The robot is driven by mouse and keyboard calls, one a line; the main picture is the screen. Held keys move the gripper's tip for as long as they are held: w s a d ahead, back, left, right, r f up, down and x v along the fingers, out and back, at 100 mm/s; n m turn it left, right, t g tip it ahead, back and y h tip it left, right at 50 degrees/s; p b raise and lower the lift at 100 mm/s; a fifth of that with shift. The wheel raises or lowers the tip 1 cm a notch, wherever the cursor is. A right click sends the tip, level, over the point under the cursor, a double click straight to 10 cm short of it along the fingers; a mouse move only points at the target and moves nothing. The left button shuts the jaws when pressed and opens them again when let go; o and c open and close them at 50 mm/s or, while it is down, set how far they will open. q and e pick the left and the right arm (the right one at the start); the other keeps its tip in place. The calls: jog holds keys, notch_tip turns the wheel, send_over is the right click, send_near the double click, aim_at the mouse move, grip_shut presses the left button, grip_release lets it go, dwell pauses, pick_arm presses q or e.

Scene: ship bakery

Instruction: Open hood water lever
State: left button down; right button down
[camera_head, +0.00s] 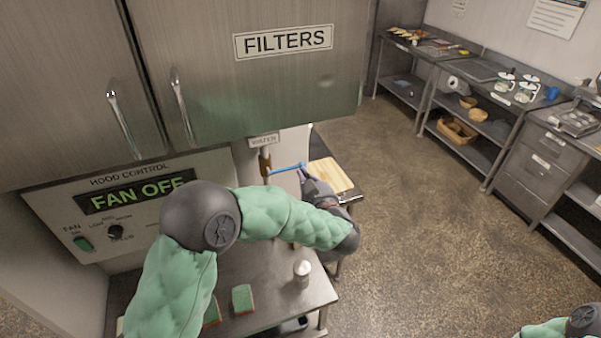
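The blue water lever (286,169) sticks out to the right from a brass valve (265,163) on a pipe, under a small label that seems to read WATER (264,141). My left gripper (304,173) is at the free right end of the lever, touching it or very close. Its fingers are small and partly hidden by my own arm, so I cannot tell whether they are closed on the lever. My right arm shows only at the bottom right corner, and its gripper is out of view.
The hood control panel (150,222) reads FAN OFF. Above it hangs the FILTERS cabinet (260,90). Below, a steel table (262,262) holds a white-topped shaker (302,272) and green sponges (242,298). A wooden board (331,174) lies behind my gripper. The floor at right is clear.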

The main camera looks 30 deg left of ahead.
pick_arm(q)
jog(key=p, duration=0.1)
send_over(293, 167)
jog(key=s+d, duration=0.2)
jog(key=s, duration=0.1)
jog(key=f, duration=0.3)
jog(key=w+f+p, duration=0.1)
jog(key=shift+a+f, duration=0.2)
jog(key=shift+a, duration=0.2)
jog(key=shift+s, duration=0.1)
